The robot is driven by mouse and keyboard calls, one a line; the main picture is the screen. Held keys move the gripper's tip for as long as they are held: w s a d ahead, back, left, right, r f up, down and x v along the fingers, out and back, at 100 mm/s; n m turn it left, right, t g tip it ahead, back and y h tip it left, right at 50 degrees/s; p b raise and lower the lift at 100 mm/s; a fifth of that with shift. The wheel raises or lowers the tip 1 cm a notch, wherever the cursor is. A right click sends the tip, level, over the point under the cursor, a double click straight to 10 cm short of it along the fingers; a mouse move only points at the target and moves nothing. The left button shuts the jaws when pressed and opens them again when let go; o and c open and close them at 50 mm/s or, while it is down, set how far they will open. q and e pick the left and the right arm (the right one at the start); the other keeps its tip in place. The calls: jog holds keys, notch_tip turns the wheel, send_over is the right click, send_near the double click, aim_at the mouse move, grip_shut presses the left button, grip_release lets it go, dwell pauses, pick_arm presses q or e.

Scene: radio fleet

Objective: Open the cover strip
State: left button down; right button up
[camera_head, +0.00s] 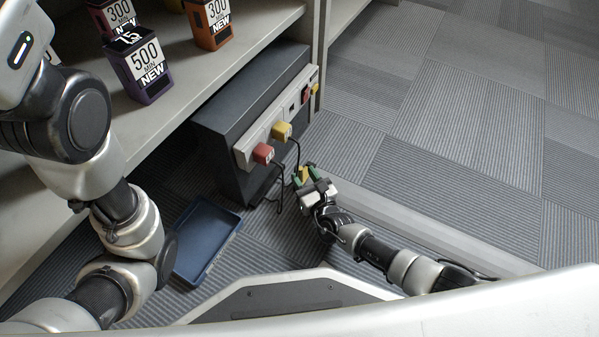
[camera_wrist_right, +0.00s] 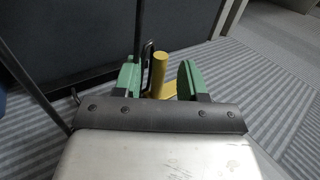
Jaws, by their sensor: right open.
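A dark grey box (camera_head: 245,115) stands on the floor beside the shelf. A pale strip (camera_head: 262,132), which I take to be the cover strip, runs along its front upper edge. A red block (camera_head: 263,154) and a yellow block (camera_head: 281,131) sit on it, with smaller coloured parts at its far end. My right gripper (camera_head: 304,176) is open, low in front of the box and apart from the strip. In the right wrist view, a yellow peg-like part (camera_wrist_right: 159,75) stands between its green fingers (camera_wrist_right: 158,80), with a gap on each side. My left gripper is out of view.
Black cables (camera_head: 279,190) hang in front of the box near my right gripper. A blue tray (camera_head: 206,240) lies on the carpet. Labelled boxes (camera_head: 143,65) stand on the shelf above. Carpet (camera_head: 450,110) to the right is clear.

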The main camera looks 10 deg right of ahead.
jog(key=shift+b+x, duration=0.35)
jog(key=shift+x, duration=1)
grip_shut()
